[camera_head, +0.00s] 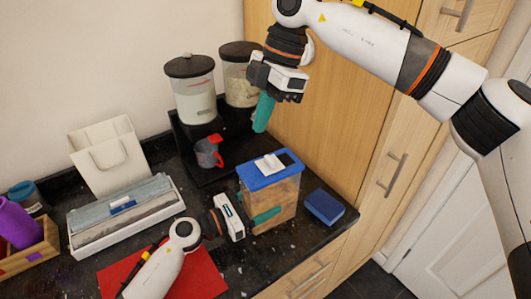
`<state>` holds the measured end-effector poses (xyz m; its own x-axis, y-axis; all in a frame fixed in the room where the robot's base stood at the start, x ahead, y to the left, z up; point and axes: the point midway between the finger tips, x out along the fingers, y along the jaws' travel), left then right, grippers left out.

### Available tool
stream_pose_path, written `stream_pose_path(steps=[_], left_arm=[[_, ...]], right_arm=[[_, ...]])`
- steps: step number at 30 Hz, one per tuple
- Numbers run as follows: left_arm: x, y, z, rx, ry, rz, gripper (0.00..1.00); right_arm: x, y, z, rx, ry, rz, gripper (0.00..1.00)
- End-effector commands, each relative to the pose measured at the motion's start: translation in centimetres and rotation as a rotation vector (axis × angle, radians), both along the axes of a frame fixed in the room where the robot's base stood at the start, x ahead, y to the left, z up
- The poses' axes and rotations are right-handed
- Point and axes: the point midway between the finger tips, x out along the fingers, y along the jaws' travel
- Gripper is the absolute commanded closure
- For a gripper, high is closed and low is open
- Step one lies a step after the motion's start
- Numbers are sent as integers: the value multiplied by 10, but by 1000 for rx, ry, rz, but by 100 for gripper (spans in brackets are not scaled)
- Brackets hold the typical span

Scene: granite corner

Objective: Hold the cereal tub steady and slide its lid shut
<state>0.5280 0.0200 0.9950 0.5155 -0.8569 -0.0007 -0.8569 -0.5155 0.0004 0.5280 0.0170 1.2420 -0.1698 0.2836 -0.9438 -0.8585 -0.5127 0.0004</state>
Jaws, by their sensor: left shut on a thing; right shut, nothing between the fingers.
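The cereal tub (288,202) stands upright on the dark counter, clear-sided with brownish contents and a blue top (254,180). A white sliding lid (269,165) sits on the top, with a dark opening (286,159) showing to its right. My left gripper (265,216) is low at the tub, its teal fingers shut on the tub's body; the far finger is mostly hidden. My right gripper (262,114) is shut and empty, its teal fingers pointing down, above and apart from the tub, in front of the dispensers.
Two clear dispensers (195,105) with black lids stand behind on a black stand, a grey-and-red mug (208,153) below. A blue box (324,206) lies right of the tub near the counter edge. A white paper bag (110,160), white tray (85,243) and red mat (205,277) are left.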

Motion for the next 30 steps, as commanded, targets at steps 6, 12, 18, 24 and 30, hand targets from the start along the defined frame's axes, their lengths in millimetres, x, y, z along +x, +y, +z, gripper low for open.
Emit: stream_pose_path(steps=[6,12,18,24,30], left_arm=[[0,0,0,0,1,0,73],[0,0,0,0,1,0,73],[0,0,0,0,1,0,73],[0,0,0,0,1,0,73],[0,0,0,0,1,0,73]], right_arm=[[-1,1,-5,0,1,1,100],[-6,9,-33,-1,3,3,100],[-14,22,-75,-1,4,4,100],[-9,15,-95,0,0,-3,100],[1,-2,-95,0,-1,0,100]])
